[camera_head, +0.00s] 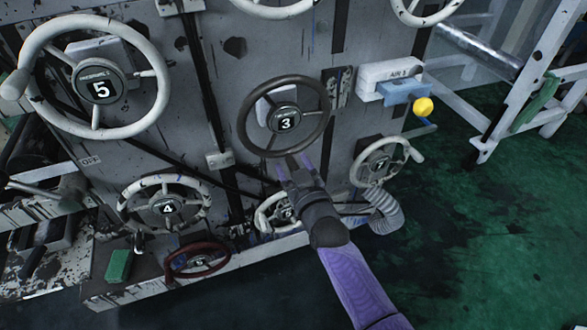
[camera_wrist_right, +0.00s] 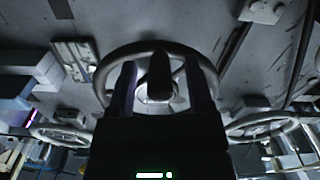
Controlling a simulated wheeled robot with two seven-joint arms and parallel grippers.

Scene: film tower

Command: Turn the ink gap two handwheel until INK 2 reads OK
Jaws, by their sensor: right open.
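A dark handwheel marked 3 (camera_head: 241,124) is mounted on the grey machine panel. It also shows ahead of my gripper in the right wrist view (camera_wrist_right: 135,47). My right gripper (camera_head: 292,164) is open at the lower rim of this wheel. In the right wrist view its two fingers (camera_wrist_right: 161,85) stand apart with a dark upright shape between them; I cannot tell if that is a spoke or a handle. Contact with the rim is unclear. No label reading "ink gap two" and no INK 2 readout can be made out. My left gripper is not in view.
Pale handwheels marked 5 (camera_head: 160,66) and 4 (camera_head: 203,190) are at the left. A red handwheel (camera_head: 222,247) sits low. The green floor (camera_head: 460,230) at right is clear.

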